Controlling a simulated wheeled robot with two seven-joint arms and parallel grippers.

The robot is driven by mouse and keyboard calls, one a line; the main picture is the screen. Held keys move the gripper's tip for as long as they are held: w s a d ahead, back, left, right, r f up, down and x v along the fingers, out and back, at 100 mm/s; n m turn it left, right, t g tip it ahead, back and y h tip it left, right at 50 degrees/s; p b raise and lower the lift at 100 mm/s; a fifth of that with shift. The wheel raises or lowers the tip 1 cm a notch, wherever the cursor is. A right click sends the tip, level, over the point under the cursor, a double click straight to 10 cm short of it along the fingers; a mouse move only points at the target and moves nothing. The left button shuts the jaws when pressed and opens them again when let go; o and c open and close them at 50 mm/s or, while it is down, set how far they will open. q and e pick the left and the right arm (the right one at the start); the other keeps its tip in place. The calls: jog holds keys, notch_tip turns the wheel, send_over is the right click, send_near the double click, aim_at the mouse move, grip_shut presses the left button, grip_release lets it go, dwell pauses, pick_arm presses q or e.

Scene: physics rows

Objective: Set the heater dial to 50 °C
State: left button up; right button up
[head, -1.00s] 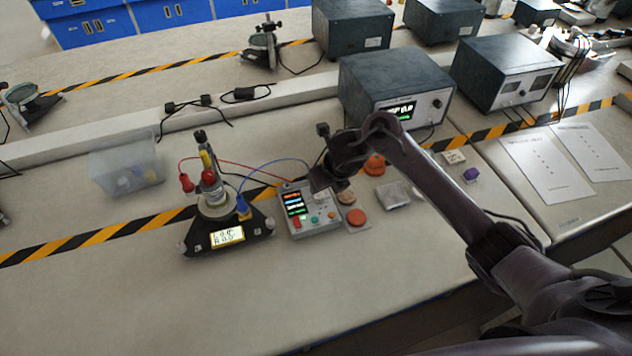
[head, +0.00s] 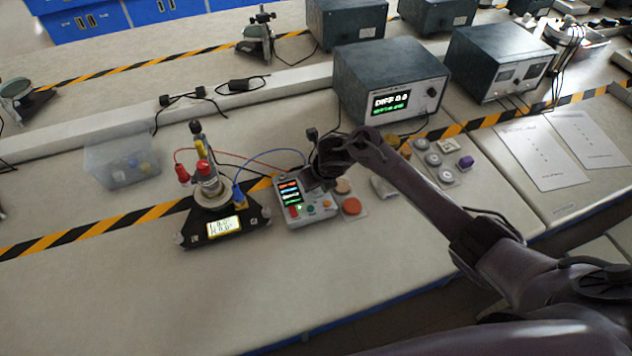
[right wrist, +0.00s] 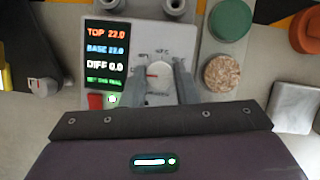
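The heater control box (head: 308,212) stands on the bench with a lit display and coloured buttons. In the right wrist view its display (right wrist: 105,55) reads TOP 22.0, BASE 22.0, DIFF 0.0. The white round dial (right wrist: 160,84) has a red mark pointing left and scale marks around it; the scale figures are too small to read. My right gripper (right wrist: 163,80) is over the box, its two fingers apart on either side of the dial. I see no clear grip on it. In the head view my right gripper (head: 318,180) hides the dial. My left gripper is out of view.
Left of the box stands a black-based apparatus (head: 222,222) with red and blue leads. Round sample discs, one orange (head: 351,206), lie right of the box. A grey unit (head: 385,75) with a lit DIFF display stands behind. The front bench is clear.

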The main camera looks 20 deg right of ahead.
jog(key=c, duration=0.5)
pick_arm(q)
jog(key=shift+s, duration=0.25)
pick_arm(e)
jog(key=shift+o, duration=0.2)
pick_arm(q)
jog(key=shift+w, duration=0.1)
